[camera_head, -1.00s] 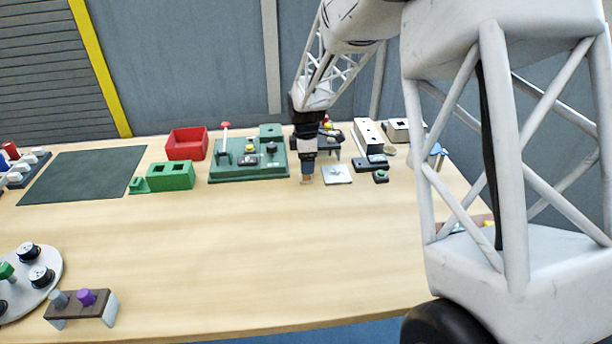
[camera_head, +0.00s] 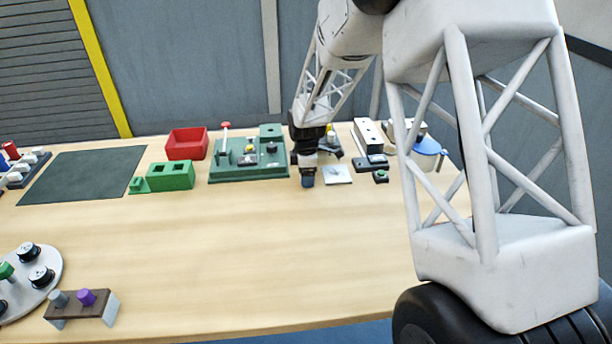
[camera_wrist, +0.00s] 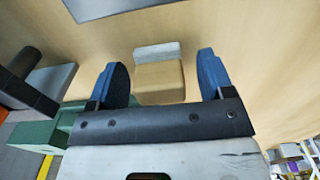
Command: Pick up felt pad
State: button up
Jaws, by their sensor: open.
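A small tan block with a pale grey strip along one edge, which looks like the felt pad (camera_wrist: 159,80), is on the wooden table in the wrist view. My gripper (camera_wrist: 161,78) is open, with one blue finger on either side of the pad in that view. I see no contact between the fingers and the pad. In the head view my gripper (camera_head: 307,182) points down close to the table and hides the pad.
A pale square plate (camera_head: 338,174) lies just right of my gripper. A green fixture board (camera_head: 228,172) stands close on its left, with a green block (camera_head: 170,176) and red bin (camera_head: 187,144) farther left.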

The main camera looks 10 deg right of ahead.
jog(key=c, duration=1)
jog(key=shift+r, duration=0.2)
jog(key=shift+r, duration=0.5)
jog(key=shift+s+r, duration=0.2)
jog(key=shift+r, duration=0.4)
jog(key=shift+s+r, duration=0.15)
jog(key=shift+r, duration=0.4)
jog(key=s, duration=0.5)
jog(key=s+d+r, duration=0.1)
jog(key=s, duration=0.9)
jog(key=shift+s+d+r, duration=0.1)
jog(key=shift+d+r, duration=0.05)
jog(key=shift+d, duration=0.15)
